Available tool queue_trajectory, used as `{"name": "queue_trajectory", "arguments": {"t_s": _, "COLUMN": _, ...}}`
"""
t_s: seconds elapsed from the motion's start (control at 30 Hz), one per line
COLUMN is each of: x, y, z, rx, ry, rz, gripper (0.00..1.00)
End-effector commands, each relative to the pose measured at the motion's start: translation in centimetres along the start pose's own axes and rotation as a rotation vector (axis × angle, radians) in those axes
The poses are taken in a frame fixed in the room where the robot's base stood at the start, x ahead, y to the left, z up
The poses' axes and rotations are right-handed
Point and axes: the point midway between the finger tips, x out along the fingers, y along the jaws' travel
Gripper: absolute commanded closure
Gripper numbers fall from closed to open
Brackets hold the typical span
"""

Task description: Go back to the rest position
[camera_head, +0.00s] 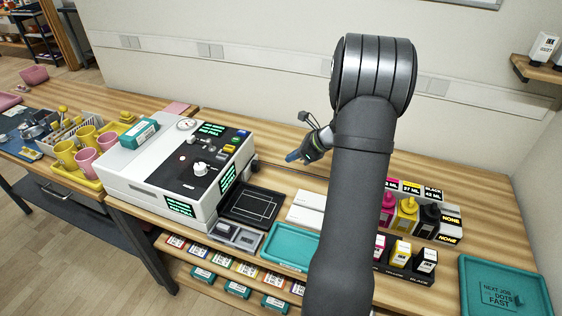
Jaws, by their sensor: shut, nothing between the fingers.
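My gripper (293,156) shows left of my dark grey arm, which rises through the middle of the head camera view. Its blue fingertips are together and hold nothing. They appear above the wooden bench, behind and right of the white mug press (180,172). The press has a dark control panel with green displays and a dial. A teal and white box (139,133) lies on its top left. A flat black plate (252,207) sits at the press's right side. Part of the bench is hidden behind my arm.
Yellow and pink mugs (85,160) stand on a yellow tray at the left. Ink bottles (405,215) and cartridges (400,253) stand right of my arm. Teal trays lie at front centre (275,260) and far right (540,298). The bench's back right is clear.

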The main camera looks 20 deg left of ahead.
Motion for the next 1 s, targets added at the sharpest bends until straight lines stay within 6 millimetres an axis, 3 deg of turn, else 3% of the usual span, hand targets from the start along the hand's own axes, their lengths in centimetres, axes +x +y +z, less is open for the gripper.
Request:
{"name": "queue_trajectory", "arguments": {"t_s": 0.2, "x": -1.6, "y": 0.0, "z": 0.0, "rx": 0.002, "ry": 0.000, "rz": 0.000, "gripper": 1.00}}
{"name": "queue_trajectory", "arguments": {"t_s": 0.6, "x": -1.4, "y": 0.0, "z": -0.1, "rx": 0.001, "ry": 0.000, "rz": 0.001, "gripper": 1.00}}
{"name": "queue_trajectory", "arguments": {"t_s": 0.77, "x": 0.3, "y": 0.1, "z": -0.1, "rx": 0.000, "ry": 0.001, "rz": 0.003, "gripper": 1.00}}
{"name": "queue_trajectory", "arguments": {"t_s": 1.0, "x": 4.9, "y": 0.1, "z": -0.1, "rx": 0.001, "ry": 0.001, "rz": 0.004, "gripper": 1.00}}
